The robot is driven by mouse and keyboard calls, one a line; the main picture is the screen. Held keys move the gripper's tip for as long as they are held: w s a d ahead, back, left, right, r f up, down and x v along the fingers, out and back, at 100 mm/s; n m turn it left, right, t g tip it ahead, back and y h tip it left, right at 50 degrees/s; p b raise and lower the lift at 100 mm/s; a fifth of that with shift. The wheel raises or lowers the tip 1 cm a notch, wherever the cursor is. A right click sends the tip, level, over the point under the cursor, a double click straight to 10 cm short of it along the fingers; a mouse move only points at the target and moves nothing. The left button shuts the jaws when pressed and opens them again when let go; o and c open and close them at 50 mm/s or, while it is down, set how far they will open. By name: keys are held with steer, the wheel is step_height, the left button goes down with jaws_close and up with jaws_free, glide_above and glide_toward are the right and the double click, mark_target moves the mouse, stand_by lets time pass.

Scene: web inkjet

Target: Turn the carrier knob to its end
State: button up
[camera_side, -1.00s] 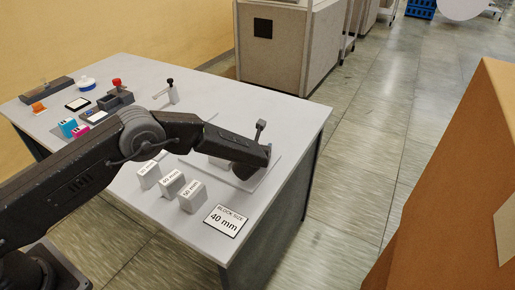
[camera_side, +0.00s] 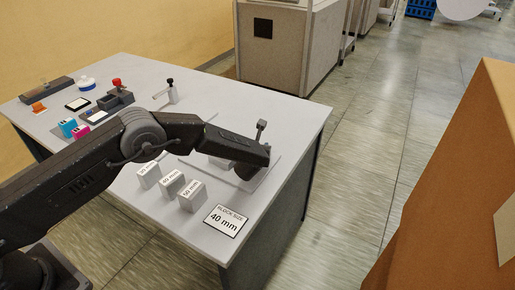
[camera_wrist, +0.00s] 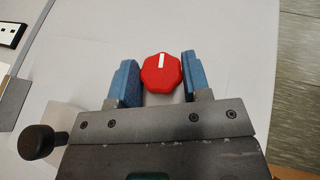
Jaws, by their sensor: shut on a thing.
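The carrier knob (camera_wrist: 163,80) is red and lobed, with a white mark on top that points to the top of the wrist view. It sits between the two blue fingers of my gripper (camera_wrist: 159,62), which is shut on it. Its lower edge comes close to my gripper's body. There my gripper (camera_side: 236,175) is low over the light plate (camera_side: 269,180) near the table's right edge.
Several grey size blocks (camera_side: 192,197) and a "BLOCK SIZE 40 mm" card (camera_side: 227,220) are near the front edge of the table (camera_side: 290,112). A small upright lever (camera_side: 261,130) rises behind my gripper. A black round handle (camera_wrist: 37,141) is at left in the wrist view.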

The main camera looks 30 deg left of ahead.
steer(key=shift+y, duration=0.3)
steer(key=shift+w+d+n+g+y, duration=0.15)
steer(key=shift+n+g+y, duration=0.65)
steer(key=shift+n+y, duration=0.4)
steer(key=shift+d+n+g+y, duration=0.1)
steer(key=shift+n+g+y, duration=0.75)
steer(key=shift+n, duration=0.55)
steer(key=shift+n+g+y, duration=0.25)
steer(key=shift+n+y, duration=0.05)
steer(key=shift+y, duration=0.15)
steer(key=o, duration=0.9)
steer(key=shift+o, duration=0.2)
steer(key=v, duration=1.3)
steer(key=shift+s+d+r, duration=0.25)
steer(key=shift+a, duration=0.1)
